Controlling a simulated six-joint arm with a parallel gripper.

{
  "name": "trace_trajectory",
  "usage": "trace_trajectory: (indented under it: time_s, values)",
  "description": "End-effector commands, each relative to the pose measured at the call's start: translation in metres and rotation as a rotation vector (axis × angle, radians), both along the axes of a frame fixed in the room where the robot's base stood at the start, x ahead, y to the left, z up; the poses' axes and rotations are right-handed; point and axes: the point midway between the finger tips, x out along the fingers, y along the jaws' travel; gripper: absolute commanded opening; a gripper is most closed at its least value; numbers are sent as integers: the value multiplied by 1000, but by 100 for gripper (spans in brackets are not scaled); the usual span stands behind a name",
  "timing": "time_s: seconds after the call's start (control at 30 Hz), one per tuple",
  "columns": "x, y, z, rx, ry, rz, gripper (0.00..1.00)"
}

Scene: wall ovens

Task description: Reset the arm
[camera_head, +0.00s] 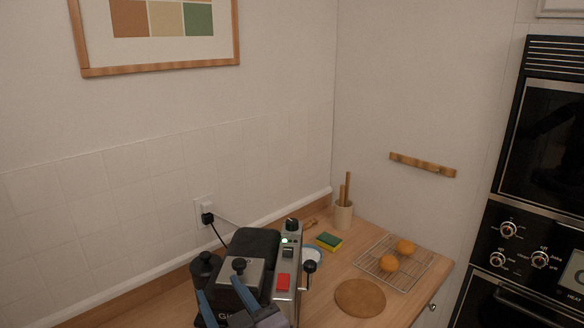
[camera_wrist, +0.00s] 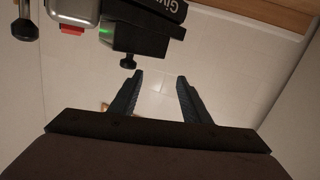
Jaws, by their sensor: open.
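My gripper (camera_head: 218,287) is at the bottom of the head view, in front of a black and silver appliance (camera_head: 286,262) with a red switch and a lit green light. In the wrist view the two dark blue fingers (camera_wrist: 160,76) are apart with nothing between them. The appliance, with partly visible lettering, shows upside down at the top of that view (camera_wrist: 145,32). The fingertips look apart from it there, but the exact distance cannot be told. My gripper hides part of the appliance's lower front in the head view.
Right of the appliance, the wooden counter holds a sponge (camera_head: 328,241), a utensil pot (camera_head: 343,216), a wire rack (camera_head: 418,268) with two orange-brown round items, and a round board (camera_head: 360,298). A plugged cord (camera_head: 208,218) runs to the appliance. Wall ovens (camera_head: 535,220) stand far right.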

Motion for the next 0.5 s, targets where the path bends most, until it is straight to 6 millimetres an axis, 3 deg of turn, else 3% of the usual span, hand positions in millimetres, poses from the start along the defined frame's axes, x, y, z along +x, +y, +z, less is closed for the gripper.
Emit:
trace_trajectory:
  time_s: [0.07, 0.2, 0.37, 0.5]
  values:
    - [-7, 7, -4, -101, 59, 70, 43]
    - [-18, -7, -47, -294, 209, 144, 43]
    - [-16, -71, -118, -389, 459, 34, 43]
    - [-28, -137, -171, -416, 704, -108, 43]
